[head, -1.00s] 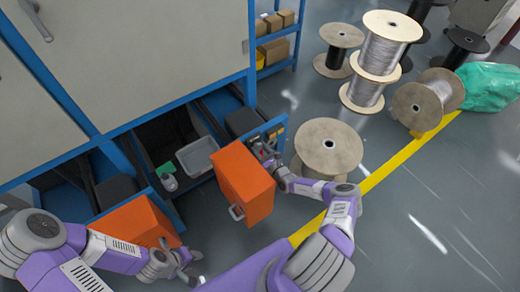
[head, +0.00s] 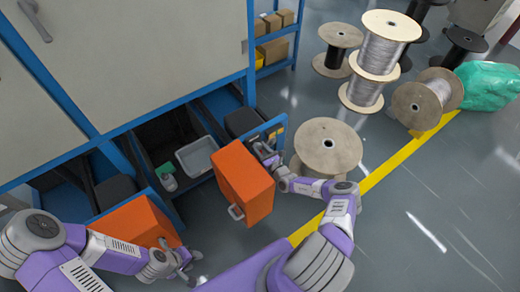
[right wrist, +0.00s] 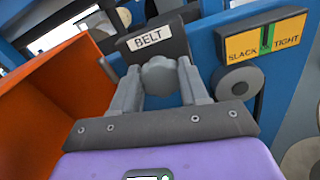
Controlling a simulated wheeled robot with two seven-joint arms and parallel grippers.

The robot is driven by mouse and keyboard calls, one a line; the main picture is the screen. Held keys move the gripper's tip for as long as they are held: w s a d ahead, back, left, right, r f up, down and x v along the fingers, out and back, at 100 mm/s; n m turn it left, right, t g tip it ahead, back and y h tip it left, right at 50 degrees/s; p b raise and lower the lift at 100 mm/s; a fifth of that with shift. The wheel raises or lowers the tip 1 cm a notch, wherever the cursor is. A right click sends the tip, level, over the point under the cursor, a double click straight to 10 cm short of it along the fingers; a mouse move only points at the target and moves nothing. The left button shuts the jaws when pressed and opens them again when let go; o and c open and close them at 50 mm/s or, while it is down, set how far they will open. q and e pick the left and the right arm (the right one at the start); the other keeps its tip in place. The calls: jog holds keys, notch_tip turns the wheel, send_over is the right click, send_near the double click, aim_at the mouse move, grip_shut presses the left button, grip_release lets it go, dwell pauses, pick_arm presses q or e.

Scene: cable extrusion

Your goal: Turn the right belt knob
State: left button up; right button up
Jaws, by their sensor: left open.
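The right belt knob (right wrist: 160,77) is a grey lobed knob below a dark plate marked BELT (right wrist: 148,44). My right gripper (right wrist: 160,86) has one finger on each side of the knob, and both appear to touch it. In the head view my right gripper (head: 266,152) is at the blue frame behind the orange door, with the knob too small to make out. A yellow and orange gauge (right wrist: 262,38) marked SLACK and TIGHT has a green middle band; its exact pointer reading is unclear. My left gripper (head: 186,266) is open and empty by the left orange door.
The right orange door (head: 243,182) stands close beside my right gripper; its orange side fills the left of the wrist view. Another orange door (head: 135,222) is at lower left. A wooden spool (head: 328,146) stands right.

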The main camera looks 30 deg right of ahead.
jog(key=o, duration=0.5)
jog(key=shift+c, duration=0.2)
jog(key=s+p, duration=0.2)
jog(key=s, duration=0.5)
jog(key=shift+s+d+p, duration=0.3)
